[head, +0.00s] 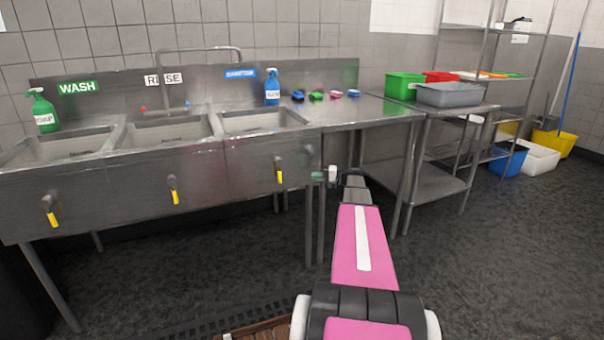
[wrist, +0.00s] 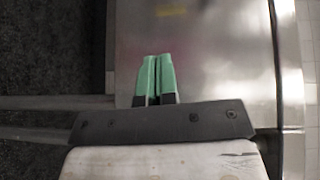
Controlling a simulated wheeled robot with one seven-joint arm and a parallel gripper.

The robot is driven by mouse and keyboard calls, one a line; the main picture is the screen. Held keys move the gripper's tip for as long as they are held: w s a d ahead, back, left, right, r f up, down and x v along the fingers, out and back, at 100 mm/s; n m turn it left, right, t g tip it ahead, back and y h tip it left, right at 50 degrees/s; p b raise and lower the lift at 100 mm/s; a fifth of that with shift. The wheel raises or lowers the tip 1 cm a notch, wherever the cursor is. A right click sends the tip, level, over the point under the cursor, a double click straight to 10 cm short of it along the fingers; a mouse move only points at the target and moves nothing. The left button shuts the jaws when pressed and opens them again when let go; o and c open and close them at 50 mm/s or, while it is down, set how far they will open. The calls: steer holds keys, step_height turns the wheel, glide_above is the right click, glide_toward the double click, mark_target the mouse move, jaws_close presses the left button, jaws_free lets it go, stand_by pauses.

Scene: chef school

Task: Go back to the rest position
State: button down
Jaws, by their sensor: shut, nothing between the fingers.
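My arm stretches forward over the floor toward the sink unit in the head view. My gripper (head: 318,176) is at its far end, pointing left, near the front edge of the steel counter. In the wrist view the two green fingertips (wrist: 155,78) lie side by side, shut, with nothing held between them. A bare steel surface (wrist: 215,60) is behind them. I cannot tell whether the fingers touch it.
A three-basin steel sink (head: 165,128) stands ahead, with a green soap bottle (head: 43,112) and a blue spray bottle (head: 272,88). Small coloured brushes (head: 316,96) lie on the counter. A table with a grey bin (head: 448,94) stands right. The floor (head: 500,250) at right is clear.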

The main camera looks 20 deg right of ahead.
steer(key=s+a+f+n+g+h, duration=0.1)
steer(key=s+a+f+g+h, duration=0.2)
steer(key=a, duration=0.4)
steer(key=s+a+f+g+h, duration=0.1)
steer(key=s+a+f+g, duration=0.15)
steer(key=s+a, duration=0.35)
steer(key=s+a+f+n+g+h, duration=0.1)
steer(key=s+a+f, duration=0.25)
steer(key=a, duration=0.55)
steer(key=s+a+f+n+g+h, duration=0.1)
steer(key=s+a+h, duration=0.3)
steer(key=s, duration=0.5)
steer(key=s+a+f+n+g+h, duration=0.1)
steer(key=s+a+h, duration=0.3)
steer(key=s, duration=0.5)
steer(key=shift+f+n+h, duration=0.6)
steer(key=shift+n+h, duration=0.2)
steer(key=shift+n, duration=0.1)
